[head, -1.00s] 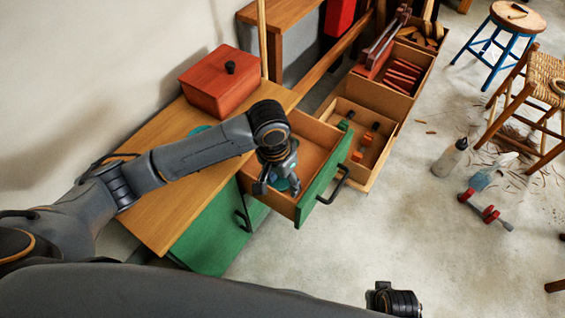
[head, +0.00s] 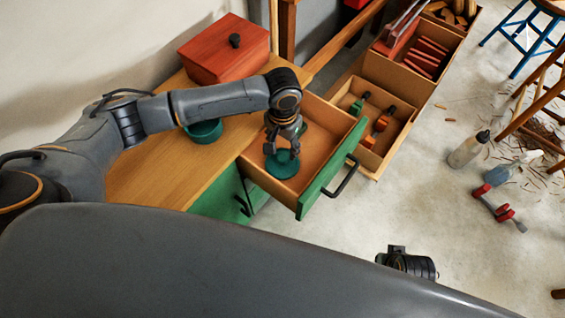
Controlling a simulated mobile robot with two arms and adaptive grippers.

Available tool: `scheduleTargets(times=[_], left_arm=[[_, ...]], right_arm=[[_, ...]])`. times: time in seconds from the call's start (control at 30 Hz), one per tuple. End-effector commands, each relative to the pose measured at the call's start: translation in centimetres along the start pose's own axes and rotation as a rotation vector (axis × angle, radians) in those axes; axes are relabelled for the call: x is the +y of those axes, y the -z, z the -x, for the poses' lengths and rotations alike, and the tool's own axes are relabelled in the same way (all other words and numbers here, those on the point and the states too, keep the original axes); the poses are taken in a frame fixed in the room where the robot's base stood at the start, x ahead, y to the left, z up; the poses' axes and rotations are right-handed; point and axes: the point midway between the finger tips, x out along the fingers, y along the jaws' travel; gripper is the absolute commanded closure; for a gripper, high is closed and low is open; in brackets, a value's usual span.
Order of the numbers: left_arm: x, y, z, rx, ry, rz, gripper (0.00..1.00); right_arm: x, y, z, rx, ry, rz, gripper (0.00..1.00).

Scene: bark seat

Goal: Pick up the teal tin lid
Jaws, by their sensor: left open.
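The teal tin lid (head: 284,168) is a round, flat disc lying in the open drawer (head: 327,126) of the green cabinet, near its front left corner. My left gripper (head: 283,152) points down into the drawer, right over the lid, with its fingers open. The fingers cover part of the lid, and I cannot tell whether they touch it. A round teal tin (head: 206,132) stands on the wooden cabinet top, partly hidden behind my left arm. My right gripper's fingers do not show; only a dark part of that arm appears at the lower right.
A red box with a black knob (head: 222,62) stands at the back of the cabinet top. The green drawer front (head: 328,188) has a black handle. Right of the drawer is an open wooden tray (head: 372,161) with tools.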

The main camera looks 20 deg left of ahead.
Motion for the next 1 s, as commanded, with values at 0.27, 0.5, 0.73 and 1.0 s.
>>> scheduleTargets(times=[0.27, 0.5, 0.73, 1.0], left_arm=[[0.3, -0.6, -3.2, -0.002, 0.001, -0.001, 0.45], [0.3, -0.6, -5.0, 0.001, 0.001, -0.002, 0.45], [0.3, -0.6, -5.1, 0.0, 0.001, -0.002, 0.45], [0.3, -0.6, -5.1, 0.0, 0.001, -0.002, 0.94]], right_arm=[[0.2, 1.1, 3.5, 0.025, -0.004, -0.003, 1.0], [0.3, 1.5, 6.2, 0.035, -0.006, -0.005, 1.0], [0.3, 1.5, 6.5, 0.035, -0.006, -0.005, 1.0], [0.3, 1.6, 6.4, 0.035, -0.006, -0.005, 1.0]])
